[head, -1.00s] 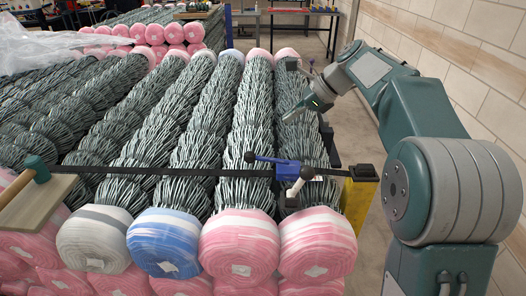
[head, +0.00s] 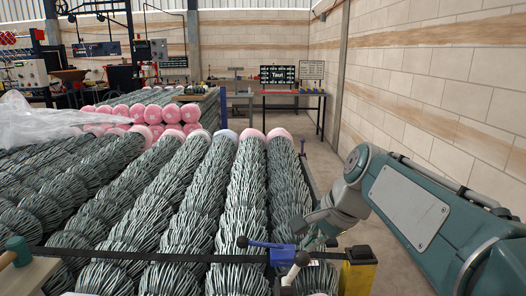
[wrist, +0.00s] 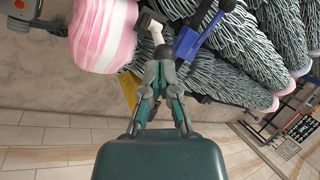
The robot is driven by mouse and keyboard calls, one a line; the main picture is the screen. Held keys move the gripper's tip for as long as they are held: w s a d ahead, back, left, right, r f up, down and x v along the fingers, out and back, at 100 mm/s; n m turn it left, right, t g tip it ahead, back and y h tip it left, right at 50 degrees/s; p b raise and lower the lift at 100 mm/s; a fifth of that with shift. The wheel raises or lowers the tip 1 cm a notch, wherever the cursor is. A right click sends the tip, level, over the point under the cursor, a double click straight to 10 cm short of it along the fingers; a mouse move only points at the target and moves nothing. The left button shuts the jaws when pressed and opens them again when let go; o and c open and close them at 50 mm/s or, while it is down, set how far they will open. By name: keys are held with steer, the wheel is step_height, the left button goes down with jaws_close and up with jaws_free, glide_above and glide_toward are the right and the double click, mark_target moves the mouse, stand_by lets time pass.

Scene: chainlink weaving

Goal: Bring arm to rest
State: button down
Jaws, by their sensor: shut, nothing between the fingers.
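My gripper (head: 318,236) is at the right end of the front roll row, just beyond the strap tensioner. In the wrist view my gripper (wrist: 161,62) has its two fingers together at the tips, with nothing between them. The tensioner's blue lever (head: 268,245) and white handle (head: 293,270) show in front of the gripper. In the wrist view, the blue lever (wrist: 192,42) and white handle (wrist: 151,27) appear close past the fingertips. I cannot tell whether they touch.
Rows of chain-link rolls (head: 200,210) fill the left and centre. A black strap (head: 160,256) crosses them to a yellow corner piece (head: 359,275). A mallet (head: 17,252) lies at the lower left. A brick wall (head: 440,90) stands right; floor (head: 328,165) is clear beside it.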

steer(key=s+d+f+n+h, duration=0.1)
steer(key=s+d+f+n, duration=0.1)
steer(key=s, duration=0.3)
steer(key=s+d+f+n+t+h, duration=0.1)
steer(key=s+d+f+n+h, duration=0.1)
steer(key=s+f+n, duration=0.2)
steer(key=s+d+f+n+t+h, duration=0.1)
steer(key=s+n, duration=0.3)
steer(key=s, duration=0.4)
steer(key=shift+s+d+f+n, duration=0.25)
steer(key=shift+d+f+n, duration=0.25)
steer(key=shift+f, duration=0.4)
steer(key=shift+d, duration=0.1)
